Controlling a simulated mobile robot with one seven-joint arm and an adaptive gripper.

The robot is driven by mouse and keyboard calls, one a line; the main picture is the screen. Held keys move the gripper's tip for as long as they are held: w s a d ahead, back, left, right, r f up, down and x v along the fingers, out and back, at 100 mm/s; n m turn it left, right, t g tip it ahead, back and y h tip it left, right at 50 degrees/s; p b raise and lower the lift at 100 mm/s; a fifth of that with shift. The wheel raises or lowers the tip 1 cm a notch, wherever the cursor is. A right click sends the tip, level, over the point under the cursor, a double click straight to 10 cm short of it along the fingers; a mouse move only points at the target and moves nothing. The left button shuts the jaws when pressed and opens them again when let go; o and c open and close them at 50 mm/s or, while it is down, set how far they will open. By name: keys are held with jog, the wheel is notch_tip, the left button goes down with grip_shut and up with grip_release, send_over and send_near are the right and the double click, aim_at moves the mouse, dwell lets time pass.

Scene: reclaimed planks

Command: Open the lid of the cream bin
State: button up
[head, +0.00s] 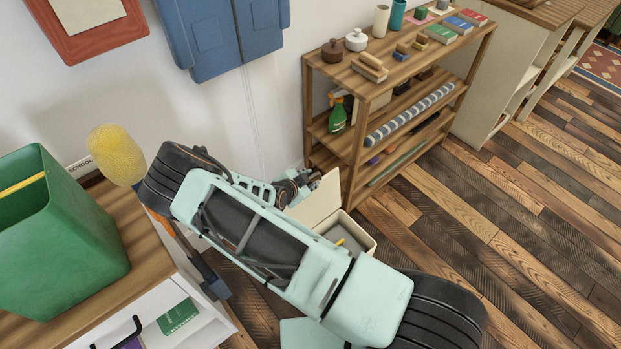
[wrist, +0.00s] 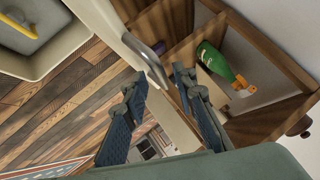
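The cream bin (head: 364,229) stands on the floor beside the shelf, partly hidden by my arm. Its lid (head: 320,201) is raised and stands steeply up from the bin's far side. In the wrist view the bin (wrist: 75,48) is at the upper left, uncovered, with a yellow item inside. The lid (wrist: 107,18) shows there as a cream panel running down between my fingers. My gripper (wrist: 158,76) is open, its fingertips apart on either side of the panel; I cannot tell whether they touch it. In the head view my gripper (head: 298,187) is beside the lid, partly hidden.
A wooden shelf (head: 357,139) with a green spray bottle (head: 337,114) and other goods stands close behind the bin. A cabinet with a green container (head: 75,235) and a yellow brush head (head: 116,154) is at the left. The plank floor at the right is clear.

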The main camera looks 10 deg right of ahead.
jog(key=v, duration=1.1)
jog(key=shift+w+r, duration=0.1)
